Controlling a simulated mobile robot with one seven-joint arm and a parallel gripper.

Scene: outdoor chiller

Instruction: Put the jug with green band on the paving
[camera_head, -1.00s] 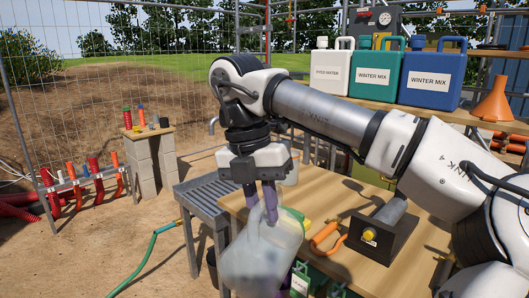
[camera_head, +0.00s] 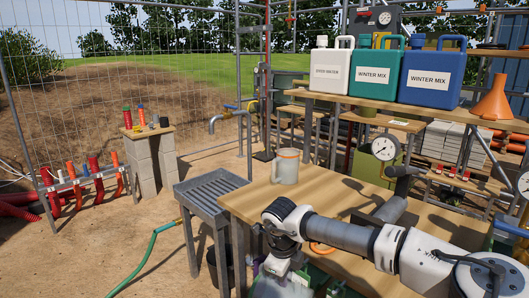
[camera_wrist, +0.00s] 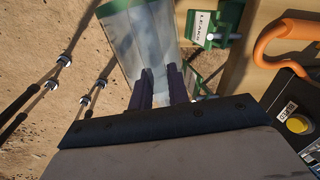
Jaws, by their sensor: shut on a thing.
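My gripper (camera_wrist: 158,78) is shut on a see-through jug with a green band (camera_wrist: 133,45). Two dark purple fingers show against the jug in the wrist view, and the sandy ground lies beyond it. In the head view my arm reaches down past the front edge of the wooden table. There the jug is mostly hidden or cut off at the bottom edge. I cannot tell whether it touches the paving.
A jug with an orange band (camera_head: 287,167) stands on the wooden table (camera_head: 340,215). A grey slatted stand (camera_head: 212,192) and a green hose (camera_head: 150,245) are at the left. A green box labelled LEAKS (camera_wrist: 212,25) and an orange handle (camera_wrist: 285,38) are nearby.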

